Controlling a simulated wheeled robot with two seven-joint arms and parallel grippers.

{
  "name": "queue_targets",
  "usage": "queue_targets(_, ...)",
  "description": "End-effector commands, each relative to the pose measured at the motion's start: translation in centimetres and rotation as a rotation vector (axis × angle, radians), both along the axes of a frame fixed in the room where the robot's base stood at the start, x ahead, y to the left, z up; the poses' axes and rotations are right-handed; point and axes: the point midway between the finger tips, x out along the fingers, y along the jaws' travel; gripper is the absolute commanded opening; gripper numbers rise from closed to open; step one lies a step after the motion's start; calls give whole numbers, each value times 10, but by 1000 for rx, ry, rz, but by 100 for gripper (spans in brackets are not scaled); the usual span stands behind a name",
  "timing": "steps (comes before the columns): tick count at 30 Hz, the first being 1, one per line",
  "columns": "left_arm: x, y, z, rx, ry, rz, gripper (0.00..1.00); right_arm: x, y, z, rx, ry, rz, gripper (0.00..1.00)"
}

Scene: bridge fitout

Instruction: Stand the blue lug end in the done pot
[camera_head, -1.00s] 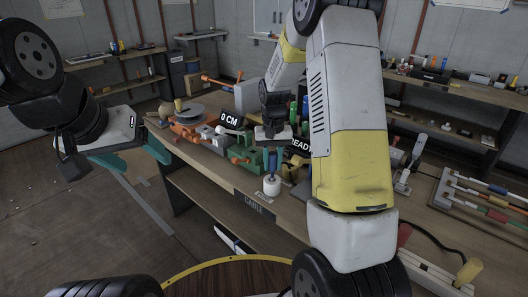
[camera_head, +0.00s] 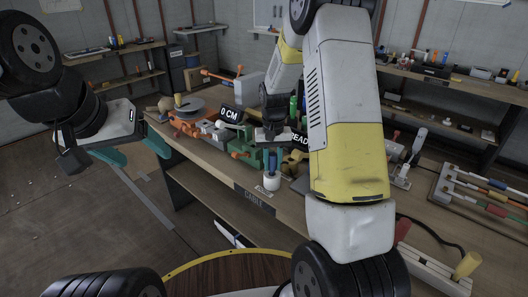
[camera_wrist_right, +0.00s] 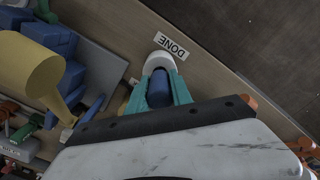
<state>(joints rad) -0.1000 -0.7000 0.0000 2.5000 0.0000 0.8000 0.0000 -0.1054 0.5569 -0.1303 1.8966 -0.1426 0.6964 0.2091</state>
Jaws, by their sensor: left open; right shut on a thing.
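The blue lug end (camera_wrist_right: 158,88) is between the teal fingers of my right gripper (camera_wrist_right: 158,84), which is shut on it. It also shows in the head view (camera_head: 272,161), upright above the white done pot (camera_head: 271,182). In the right wrist view the pot (camera_wrist_right: 159,60) lies just past the fingertips, beside a DONE label (camera_wrist_right: 171,46). Whether the lug's lower end is inside the pot or just over it, I cannot tell. My left gripper (camera_head: 132,150) is open and empty, left of the bench.
The bench (camera_head: 222,178) is crowded behind the pot with green and orange fixtures, a 0 CM sign (camera_head: 230,115) and a grey reel (camera_head: 192,105). In the right wrist view, a yellow cylinder (camera_wrist_right: 30,64) and blue blocks (camera_wrist_right: 60,40) stand left of the gripper. The bench's front edge is near the pot.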

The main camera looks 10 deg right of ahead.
Motion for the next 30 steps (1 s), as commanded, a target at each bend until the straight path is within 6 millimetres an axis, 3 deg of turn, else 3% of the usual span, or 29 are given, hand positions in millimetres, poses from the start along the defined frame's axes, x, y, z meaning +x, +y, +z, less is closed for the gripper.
queue_targets(11, 0, 0, 0, 0, 0, 0, 72, 0, 0, 0, 0, -1, 0, 0)
queue_targets(12, 0, 0, 0, 0, 0, 0, 72, 0, 0, 0, 0, -1, 0, 32)
queue_targets(15, 0, 0, 0, 0, 0, 0, 72, 0, 0, 0, 0, -1, 0, 52)
queue_targets(30, 0, 0, 0, 0, 0, 0, 72, 0, 0, 0, 0, 0, 0, 52)
